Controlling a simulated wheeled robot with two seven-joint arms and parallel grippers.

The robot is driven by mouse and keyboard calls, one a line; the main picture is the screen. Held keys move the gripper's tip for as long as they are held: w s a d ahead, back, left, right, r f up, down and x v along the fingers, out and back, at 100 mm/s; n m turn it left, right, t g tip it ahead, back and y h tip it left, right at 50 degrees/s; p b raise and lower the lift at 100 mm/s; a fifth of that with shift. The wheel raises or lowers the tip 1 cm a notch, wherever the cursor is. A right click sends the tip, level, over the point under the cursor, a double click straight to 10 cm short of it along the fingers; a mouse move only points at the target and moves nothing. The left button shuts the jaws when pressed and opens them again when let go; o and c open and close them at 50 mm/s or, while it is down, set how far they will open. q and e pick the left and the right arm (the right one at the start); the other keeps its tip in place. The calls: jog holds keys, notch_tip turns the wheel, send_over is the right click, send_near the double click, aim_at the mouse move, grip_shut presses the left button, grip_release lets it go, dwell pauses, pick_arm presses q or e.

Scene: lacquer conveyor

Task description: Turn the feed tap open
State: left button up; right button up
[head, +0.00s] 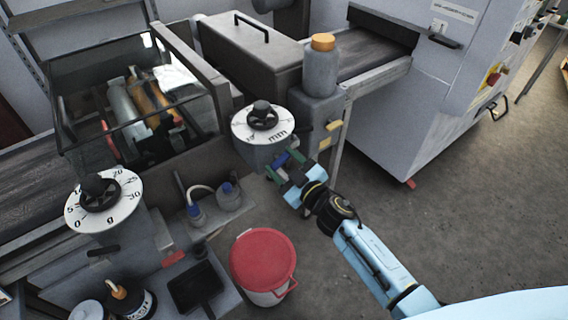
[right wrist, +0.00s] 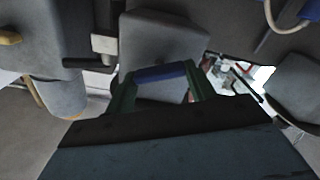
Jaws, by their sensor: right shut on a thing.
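The feed tap's blue handle (head: 281,160) sits low on the front of the grey post under the white "mm" dial. My right gripper (head: 288,163) reaches it from the lower right, and its green fingers are shut on the blue handle. In the right wrist view the blue handle (right wrist: 160,74) lies crosswise between the two green fingertips (right wrist: 160,82). The tap's body is mostly hidden by the gripper, and I cannot tell how far it is turned. My left gripper is not in view.
The "mm" dial (head: 262,125) is just above the gripper. A grey bottle with an orange cap (head: 320,68) stands behind. Floor to the right is clear.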

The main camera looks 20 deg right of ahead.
jog(key=n+b, duration=0.1)
jog(key=n, duration=0.5)
jog(key=shift+a+f+n, duration=0.1)
jog(key=shift+f+n, duration=0.05)
jog(key=shift+n, duration=0.15)
jog(key=n+b, duration=0.1)
jog(key=n, duration=0.5)
jog(key=shift+f+b, duration=0.1)
jog(key=shift+b, duration=0.3)
jog(key=shift+n, duration=0.3)
jog(key=o, duration=1)
jog(key=b+v, duration=0.1)
jog(key=v, duration=1.2)
jog(key=shift+s, duration=0.25)
